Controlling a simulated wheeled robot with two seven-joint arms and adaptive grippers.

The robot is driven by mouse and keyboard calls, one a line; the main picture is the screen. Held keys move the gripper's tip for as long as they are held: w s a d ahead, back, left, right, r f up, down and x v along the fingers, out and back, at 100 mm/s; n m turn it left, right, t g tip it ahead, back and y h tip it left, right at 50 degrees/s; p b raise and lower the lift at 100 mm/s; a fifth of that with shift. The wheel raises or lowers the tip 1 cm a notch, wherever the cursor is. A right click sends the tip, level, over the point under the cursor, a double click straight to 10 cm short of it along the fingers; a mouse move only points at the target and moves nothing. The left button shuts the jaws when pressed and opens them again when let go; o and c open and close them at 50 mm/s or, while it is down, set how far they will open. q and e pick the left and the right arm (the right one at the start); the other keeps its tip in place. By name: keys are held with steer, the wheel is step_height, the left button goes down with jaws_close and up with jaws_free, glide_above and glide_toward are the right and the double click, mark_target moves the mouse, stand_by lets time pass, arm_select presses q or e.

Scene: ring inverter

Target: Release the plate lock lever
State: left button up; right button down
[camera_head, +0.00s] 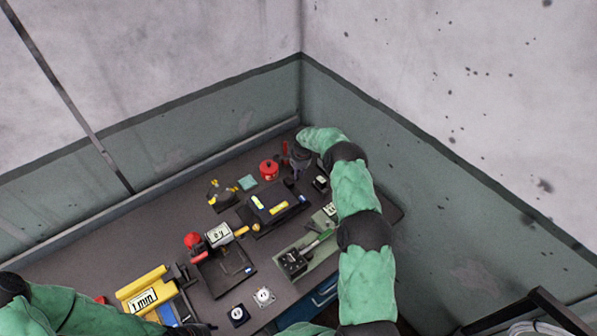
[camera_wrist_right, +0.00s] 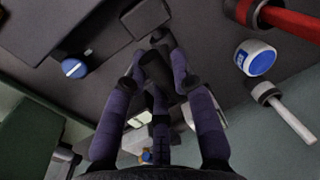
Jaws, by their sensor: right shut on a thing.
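My right gripper (camera_head: 298,158) is at the far corner of the bench, small and partly hidden by its own arm. In the right wrist view its dark purple fingers (camera_wrist_right: 158,60) are closed around a dark, rounded piece (camera_wrist_right: 155,72), mostly hidden between them. I cannot tell for sure whether this piece is the plate lock lever. A red handle (camera_head: 285,148) stands just left of the gripper, and a red bar shows in the wrist view (camera_wrist_right: 298,22). My left arm comes in at the bottom left; its fingers cannot be made out.
A red round-topped item (camera_head: 269,169) and a black fixture with yellow parts (camera_head: 272,206) stand left of my right arm. A green-grey fixture (camera_head: 308,252) lies beside the arm. A yellow timer block (camera_head: 146,296) is at lower left. Walls close in behind and right.

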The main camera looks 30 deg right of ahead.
steer(key=c, duration=1)
jaws_free()
steer(key=shift+w, duration=0.1)
step_height(320, 180, up, 12)
steer(key=s, duration=0.2)
steer(key=shift+s+f, duration=0.15)
